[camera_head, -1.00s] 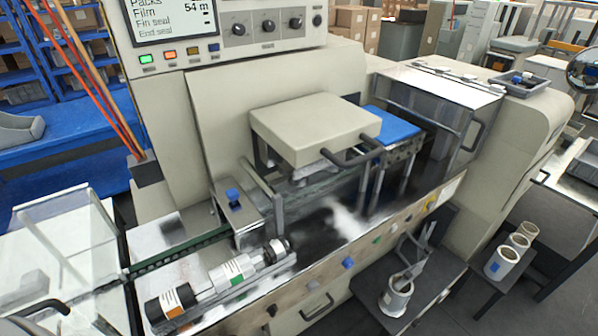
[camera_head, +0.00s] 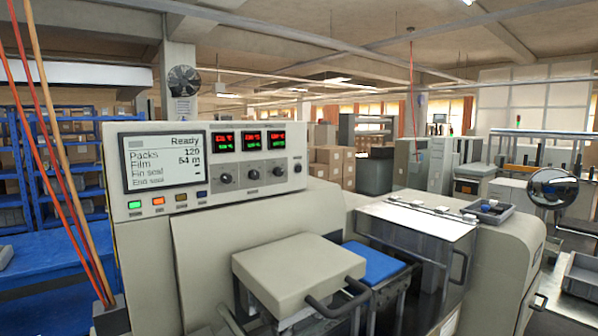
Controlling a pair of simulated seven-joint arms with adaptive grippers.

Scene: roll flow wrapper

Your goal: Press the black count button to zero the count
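The wrapper's control panel (camera_head: 210,168) stands at the left of the head view. Its screen (camera_head: 164,161) reads "Ready", Packs 120 and Film 54 m, with Fin seal and End seal lines below. A small black button (camera_head: 298,168) sits at the panel's right end, to the right of the black knobs (camera_head: 253,174); its label is too small to read. Neither gripper is in view.
Three red-and-green readouts (camera_head: 250,140) sit above the knobs. A beige block with a black handle (camera_head: 299,272) and a blue pad (camera_head: 375,262) stand below and in front. A clear guard (camera_head: 420,235) is at the right. Orange cords (camera_head: 62,160) hang at the left.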

